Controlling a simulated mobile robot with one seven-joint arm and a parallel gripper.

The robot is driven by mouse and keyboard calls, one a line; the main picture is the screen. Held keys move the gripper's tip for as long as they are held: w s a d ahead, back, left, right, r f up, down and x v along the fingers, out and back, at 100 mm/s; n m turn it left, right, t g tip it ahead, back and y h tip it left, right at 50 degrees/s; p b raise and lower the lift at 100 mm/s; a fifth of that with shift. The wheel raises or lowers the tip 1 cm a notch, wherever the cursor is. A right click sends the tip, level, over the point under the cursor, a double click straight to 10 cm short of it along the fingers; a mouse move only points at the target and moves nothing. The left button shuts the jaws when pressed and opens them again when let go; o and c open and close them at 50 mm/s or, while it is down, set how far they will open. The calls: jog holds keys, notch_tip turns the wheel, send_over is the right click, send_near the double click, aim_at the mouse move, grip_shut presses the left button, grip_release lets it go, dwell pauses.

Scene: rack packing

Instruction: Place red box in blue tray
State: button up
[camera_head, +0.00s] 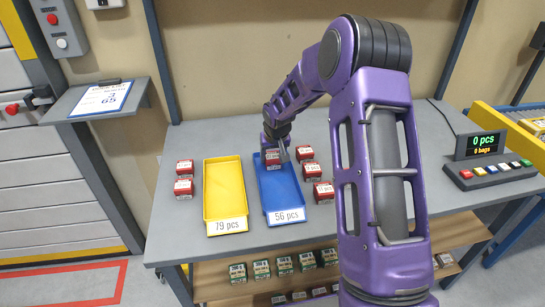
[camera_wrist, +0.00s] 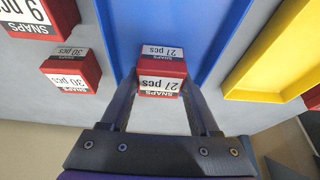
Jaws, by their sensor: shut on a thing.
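A red box (camera_wrist: 160,73) with white "21 pcs" labels is between the two fingers of my gripper (camera_wrist: 160,82) in the wrist view. My gripper is shut on it. In the head view the held red box (camera_head: 272,155) is at the far end of the blue tray (camera_head: 285,192), partly hidden by my gripper (camera_head: 279,153). The blue tray carries a "56 pcs" label and its visible floor is empty. The blue tray also lies behind the box in the wrist view (camera_wrist: 205,20). I cannot tell whether the box touches the tray.
A yellow tray (camera_head: 224,190) labelled "79 pcs" stands left of the blue tray, empty. Other red boxes stand left of the yellow tray (camera_head: 184,188) and right of the blue tray (camera_head: 323,192). A counter display (camera_head: 486,144) is at the right. More boxes sit on the lower shelf (camera_head: 215,276).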

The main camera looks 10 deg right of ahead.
jog(key=shift+f, duration=0.1)
jog(key=o, duration=1.4)
jog(key=shift+o, duration=0.2)
jog(key=shift+s+r, duration=0.1)
jog(key=shift+r, duration=0.4)
jog(key=p+v, duration=0.1)
jog(key=v, duration=1)
jog(key=shift+r, duration=0.2)
